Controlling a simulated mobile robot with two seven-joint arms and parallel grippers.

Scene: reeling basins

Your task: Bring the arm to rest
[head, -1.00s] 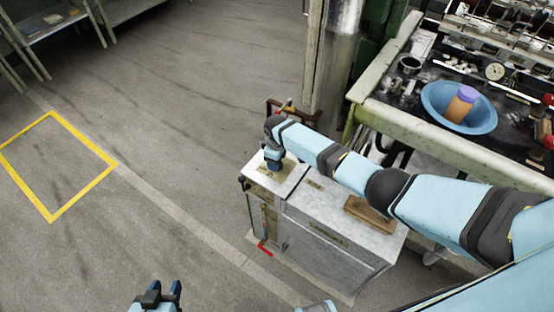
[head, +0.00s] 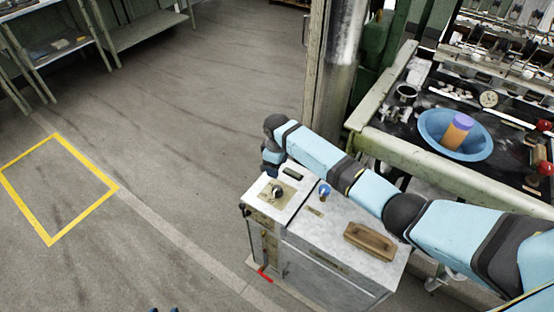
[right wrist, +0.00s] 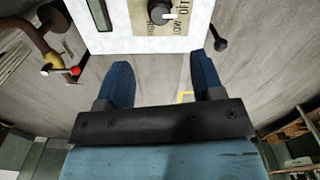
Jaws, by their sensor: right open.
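My right arm reaches in from the right across the grey metal cabinet (head: 330,240). My right gripper (right wrist: 163,78) is open and empty, with its two blue fingers apart. In the head view it hangs near the cabinet's far left edge, mostly hidden by the wrist. The black control knob (head: 277,191) on its tan plate is uncovered; it also shows in the right wrist view (right wrist: 160,12), beyond the fingertips and not touched. Only the two tips of my left gripper (head: 164,310) show at the bottom edge, apart with nothing visible between them.
A wooden-handled block (head: 370,241) and a small blue knob (head: 324,189) are on the cabinet top. A blue basin (head: 428,136) holding a purple-topped orange cylinder (head: 455,135) is on the bench at right. A metal column stands behind the cabinet. The left floor is open.

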